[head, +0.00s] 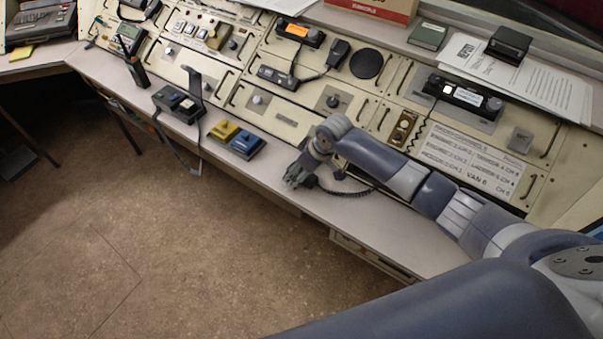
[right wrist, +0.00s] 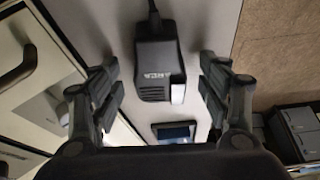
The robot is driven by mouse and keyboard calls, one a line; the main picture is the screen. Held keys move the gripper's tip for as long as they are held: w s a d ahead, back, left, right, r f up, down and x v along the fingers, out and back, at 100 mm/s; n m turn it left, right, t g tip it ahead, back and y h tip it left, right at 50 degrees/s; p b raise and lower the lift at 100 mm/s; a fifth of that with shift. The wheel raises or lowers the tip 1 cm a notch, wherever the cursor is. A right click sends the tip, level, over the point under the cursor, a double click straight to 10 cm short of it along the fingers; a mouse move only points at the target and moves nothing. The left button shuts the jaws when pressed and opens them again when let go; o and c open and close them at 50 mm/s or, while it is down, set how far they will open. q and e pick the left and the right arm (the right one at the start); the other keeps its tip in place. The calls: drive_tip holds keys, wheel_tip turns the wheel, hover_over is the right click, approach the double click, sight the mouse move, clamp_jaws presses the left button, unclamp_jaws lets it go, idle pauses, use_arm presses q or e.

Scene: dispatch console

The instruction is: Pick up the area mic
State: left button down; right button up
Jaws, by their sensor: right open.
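A black hand mic (right wrist: 155,65) with small white lettering and a pale button lies on the light desk ledge in the right wrist view. I take it to be the area mic; the lettering is too small to read surely. Its cord leaves at the top. My right gripper (right wrist: 160,78) is open, with its fingers on either side of the mic and gaps showing on both sides. In the head view the right gripper (head: 294,177) is over the front ledge, and the mic there is mostly hidden by it. My left gripper is not in view.
Yellow (head: 223,131) and blue (head: 246,144) pedal units sit on the ledge left of the gripper. A coiled cord (head: 345,193) lies to its right. Another black mic (head: 338,51) lies on the sloped console. A black unit with an upright part (head: 180,103) stands farther left.

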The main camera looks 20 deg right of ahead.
drive_tip(key=shift+r, duration=0.1)
drive_tip(key=c, duration=1.2)
drive_tip(key=shift+c, duration=0.2)
